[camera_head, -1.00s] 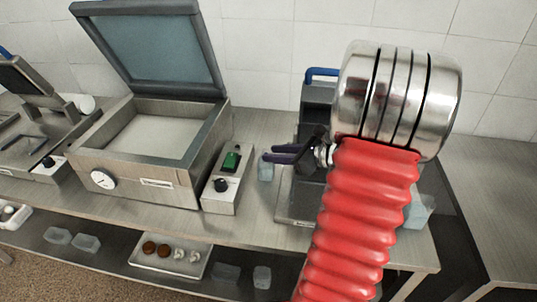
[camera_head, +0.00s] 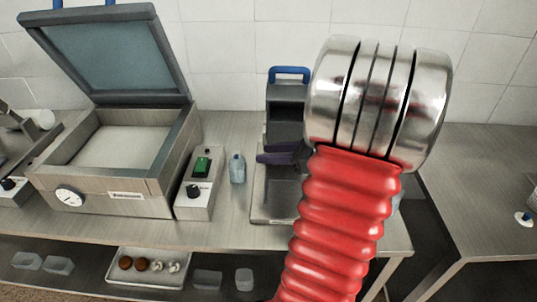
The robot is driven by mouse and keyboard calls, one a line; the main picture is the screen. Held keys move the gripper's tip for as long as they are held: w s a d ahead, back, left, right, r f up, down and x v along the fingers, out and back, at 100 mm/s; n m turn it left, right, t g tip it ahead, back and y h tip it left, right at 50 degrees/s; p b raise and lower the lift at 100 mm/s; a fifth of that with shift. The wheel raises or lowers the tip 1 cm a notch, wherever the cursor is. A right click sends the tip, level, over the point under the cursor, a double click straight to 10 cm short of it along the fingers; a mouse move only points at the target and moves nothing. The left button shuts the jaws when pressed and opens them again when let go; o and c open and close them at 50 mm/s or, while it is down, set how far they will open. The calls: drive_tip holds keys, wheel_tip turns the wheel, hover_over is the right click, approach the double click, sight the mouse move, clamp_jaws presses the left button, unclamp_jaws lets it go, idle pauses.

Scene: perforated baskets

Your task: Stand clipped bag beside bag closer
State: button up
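A small pale blue translucent item (camera_head: 237,168), probably the clipped bag, stands upright on the steel counter. It stands between the control box and a dark machine with a blue handle (camera_head: 284,110), probably the bag closer, with a gap between item and machine. My gripper (camera_head: 275,157) shows only as dark purple fingers in front of that machine, to the right of the pale blue item and apart from it. The rest of the gripper is hidden behind my red arm, so its opening is unclear. No held object shows.
A vacuum chamber machine (camera_head: 125,195) with its lid raised stands at left. Its control box (camera_head: 197,190) with a green switch is beside it. A tray (camera_head: 150,265) and clear tubs (camera_head: 208,279) sit on the lower shelf. A second counter (camera_head: 475,170) stands at right beyond a gap.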

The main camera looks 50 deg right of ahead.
idle(0.4)
drive_tip(key=w+a+r+n+g+y, duration=0.15)
drive_tip(key=a+n+g, duration=0.45)
drive_tip(key=a+n, duration=1)
drive_tip(key=s+a+r+n+h, duration=0.2)
drive_tip(key=s+a+n, duration=0.1)
drive_tip(key=a+n, duration=0.5)
drive_tip(key=s+a+r+n+g+h, duration=0.1)
drive_tip(key=s+a+r+n+h, duration=0.1)
drive_tip(key=a+n, duration=0.7)
drive_tip(key=shift+s+a+r+h, duration=0.15)
drive_tip(key=shift+s+a+h, duration=0.3)
drive_tip(key=shift+s+a, duration=0.5)
drive_tip(key=shift+s, duration=0.1)
